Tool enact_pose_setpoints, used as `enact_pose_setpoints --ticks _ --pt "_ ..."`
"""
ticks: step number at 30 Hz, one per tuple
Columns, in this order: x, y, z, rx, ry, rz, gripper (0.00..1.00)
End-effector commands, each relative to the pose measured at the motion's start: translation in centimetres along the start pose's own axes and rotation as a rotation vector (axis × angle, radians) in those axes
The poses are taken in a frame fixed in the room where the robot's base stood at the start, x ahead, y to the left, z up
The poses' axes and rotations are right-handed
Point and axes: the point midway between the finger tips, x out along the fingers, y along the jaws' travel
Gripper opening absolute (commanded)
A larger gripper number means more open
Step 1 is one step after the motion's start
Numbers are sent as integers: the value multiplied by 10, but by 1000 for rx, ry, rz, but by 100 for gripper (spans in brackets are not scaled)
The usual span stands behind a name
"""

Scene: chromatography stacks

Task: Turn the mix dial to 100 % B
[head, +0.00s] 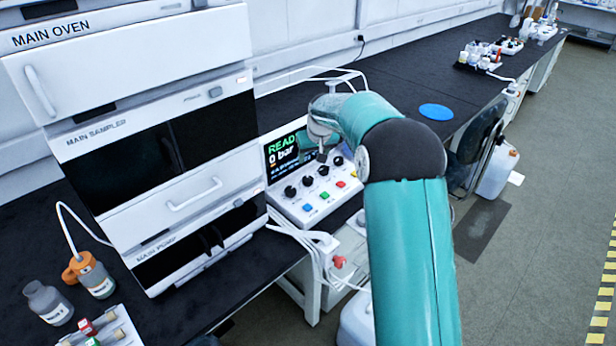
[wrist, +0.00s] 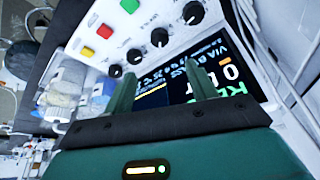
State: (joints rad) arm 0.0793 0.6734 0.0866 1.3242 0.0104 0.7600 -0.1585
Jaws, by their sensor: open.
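The control box (head: 318,205) is a white console with a tilted panel. Its dark screen (head: 281,155) shows green "READ…" and "0 bar". A row of black dials lies below the screen, one at the left end (head: 290,191) and one at the right end (head: 338,160). In the wrist view the dials run diagonally, from one near the left finger (wrist: 115,71) to one at the top (wrist: 193,12). Their labels are unreadable, so I cannot tell which is the mix dial. My gripper (wrist: 163,75) is open and empty, over the screen and close to the dials, apparently not gripping any.
A white instrument stack (head: 160,130) stands left of the box. White tubes (head: 290,228) run by the box's left side. The bench beyond has a blue disc (head: 436,112).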

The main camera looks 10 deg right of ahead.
Motion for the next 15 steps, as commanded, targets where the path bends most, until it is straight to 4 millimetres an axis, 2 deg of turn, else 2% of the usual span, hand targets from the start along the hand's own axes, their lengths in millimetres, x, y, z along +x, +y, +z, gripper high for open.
enact_pose_setpoints --ticks 5,15 --pt "11 -1 0 -17 2 -3 57" --pt "73 -1 1 -14 0 -2 57"
